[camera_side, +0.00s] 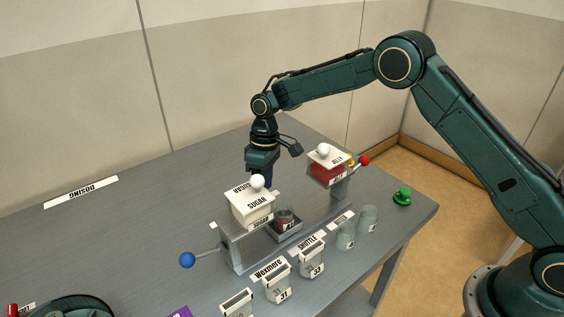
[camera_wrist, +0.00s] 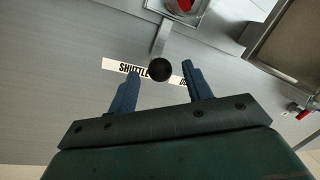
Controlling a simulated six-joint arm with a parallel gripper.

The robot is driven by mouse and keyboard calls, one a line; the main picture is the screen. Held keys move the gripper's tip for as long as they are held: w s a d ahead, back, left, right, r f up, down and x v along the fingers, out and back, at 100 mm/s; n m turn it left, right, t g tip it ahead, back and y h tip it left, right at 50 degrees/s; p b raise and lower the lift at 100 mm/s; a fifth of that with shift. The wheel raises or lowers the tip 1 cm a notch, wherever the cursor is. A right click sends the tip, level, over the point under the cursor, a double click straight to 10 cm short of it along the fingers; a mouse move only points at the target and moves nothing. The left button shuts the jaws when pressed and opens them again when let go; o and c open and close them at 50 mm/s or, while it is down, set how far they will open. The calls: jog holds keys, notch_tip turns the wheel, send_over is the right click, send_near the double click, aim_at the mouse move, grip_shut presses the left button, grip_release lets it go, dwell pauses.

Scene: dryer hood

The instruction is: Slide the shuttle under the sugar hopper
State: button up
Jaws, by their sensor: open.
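The white sugar hopper (camera_side: 250,212), labelled SUGAR, stands at the left of a raised grey frame in the side view. The shuttle (camera_side: 290,236) is a small grey tray between the two hoppers, carrying a glass jar (camera_side: 284,219) with dark red contents. My gripper (camera_side: 268,185) is behind the frame, pointing down, its fingertips partly hidden by the sugar hopper. In the wrist view my gripper (camera_wrist: 161,69) is open. A round black knob (camera_wrist: 161,70) on a grey rod from the shuttle appears between its blue fingers; contact is not visible.
A hopper with red contents (camera_side: 327,170) stands at the frame's right end. A blue ball lever (camera_side: 188,260) and a red ball lever (camera_side: 364,160) stick out. Labelled containers (camera_side: 278,284) and glass jars (camera_side: 368,218) line the front. A green button (camera_side: 402,197) is at right.

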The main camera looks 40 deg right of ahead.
jog(key=shift+s+a+f, duration=0.1)
jog(key=shift+f, duration=0.6)
grip_shut()
jog(key=a, duration=0.8)
jog(key=shift+a, duration=0.35)
grip_release()
